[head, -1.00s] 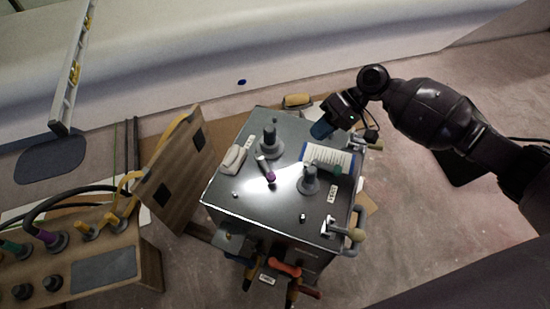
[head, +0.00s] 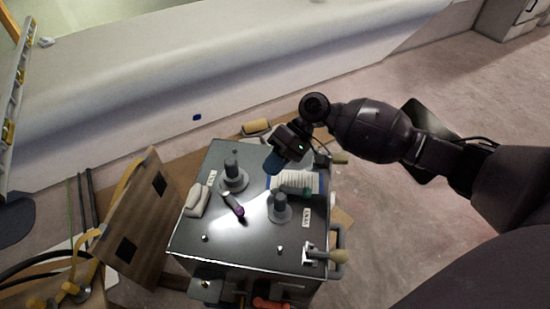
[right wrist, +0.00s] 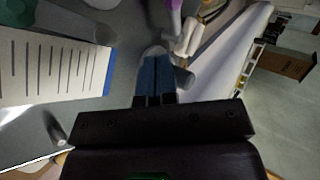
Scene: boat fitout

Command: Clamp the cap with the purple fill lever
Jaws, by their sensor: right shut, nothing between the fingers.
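The purple fill lever (head: 234,206) lies on the dark metal box's top, between two grey caps: the far-left cap (head: 233,178) and the nearer right cap (head: 280,208). Its purple tip points toward the front. In the right wrist view a purple piece (right wrist: 175,16) shows at the top, beyond the fingers. My right gripper (head: 271,164) has blue fingers and is shut and empty. It hangs over the far part of the box, right of the far-left cap and apart from it. My shut fingers also show in the right wrist view (right wrist: 155,80). My left gripper is not in view.
A lined white card (head: 310,184) lies on the box beside the right cap. A pale block (head: 197,199) lies at its left edge. Handles (head: 338,255) stick out on the right side. A wooden panel (head: 140,215) leans at the left; a white hull runs behind.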

